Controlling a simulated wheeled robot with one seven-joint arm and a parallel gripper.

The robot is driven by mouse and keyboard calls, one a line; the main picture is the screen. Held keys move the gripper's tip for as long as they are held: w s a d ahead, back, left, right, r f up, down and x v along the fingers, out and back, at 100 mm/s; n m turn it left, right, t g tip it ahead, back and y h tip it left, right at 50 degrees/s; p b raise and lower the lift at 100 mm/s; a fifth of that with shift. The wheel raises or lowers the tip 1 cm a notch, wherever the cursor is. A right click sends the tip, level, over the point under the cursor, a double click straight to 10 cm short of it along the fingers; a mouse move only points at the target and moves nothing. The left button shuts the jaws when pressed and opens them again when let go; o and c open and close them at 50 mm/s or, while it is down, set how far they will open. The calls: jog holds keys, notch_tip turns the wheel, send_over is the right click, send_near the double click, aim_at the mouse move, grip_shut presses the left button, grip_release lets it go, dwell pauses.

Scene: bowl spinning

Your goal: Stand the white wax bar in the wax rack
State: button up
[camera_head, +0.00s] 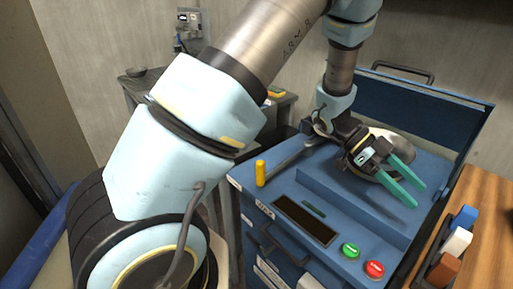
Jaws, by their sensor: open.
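A white bar (457,242), which looks like the wax bar, is on the wooden top at the right edge, between a blue bar (465,217) and a brown bar (444,268). A dark narrow frame (430,252) runs along the left of these bars. I cannot tell whether it is the wax rack, or whether the white bar stands in it. My gripper (419,197) has teal fingers, apart and with nothing seen between them. It is over the blue machine, up and left of the bars. My gripper and wrist hide part of the machine.
The blue machine (315,189) has a raised back panel, a dark display (305,219), a green button (350,250), a red button (374,269) and an upright yellow cylinder (260,172). The wooden top (485,200) looks bare behind the bars. A dark bench (134,89) stands behind.

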jog(key=w+a+r+n+t, duration=0.1)
jog(key=w+a+n+t, duration=0.25)
jog(key=w, duration=0.45)
jog(key=w+a+r+n+t+h, duration=0.1)
jog(key=w+a+n+t, duration=0.15)
jog(key=w+t, duration=0.4)
jog(key=w+a+r+n+t, duration=0.1)
jog(key=w+a+n+t, duration=0.25)
jog(key=w, duration=0.65)
jog(key=w+a+n+t+y, duration=0.3)
jog(key=a+n+y, duration=0.6)
jog(key=a, duration=1.3)
jog(key=s+a+n+g, duration=0.4)
jog(key=s+a+n, duration=0.4)
jog(key=s, duration=0.5)
jog(key=shift+a+g, duration=0.35)
jog(key=shift+a, duration=0.9)
